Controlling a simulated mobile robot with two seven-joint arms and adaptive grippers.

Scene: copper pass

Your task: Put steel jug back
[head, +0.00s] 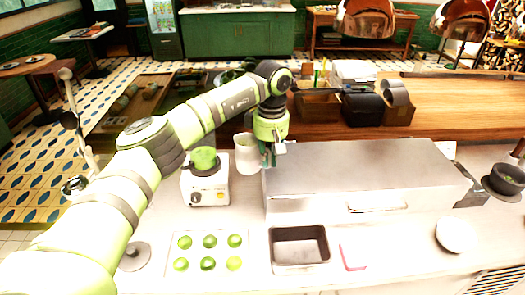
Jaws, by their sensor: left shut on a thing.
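The steel jug (246,153) shows as a pale grey, upright jug just left of the big steel box. My left gripper (271,156) reaches down from above at the jug's right side and is shut on it. The fingers are small in the picture, and the grip on the jug is partly hidden. I cannot tell whether the jug's base touches the counter. My right gripper does not show in the head view.
A white appliance with a green top (206,185) stands close left of the jug. A steel box (360,170) stands right of it. A tray of green halves (207,252), a dark pan (300,247) and a white bowl (455,234) sit in front. Wooden caddies (318,107) stand behind.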

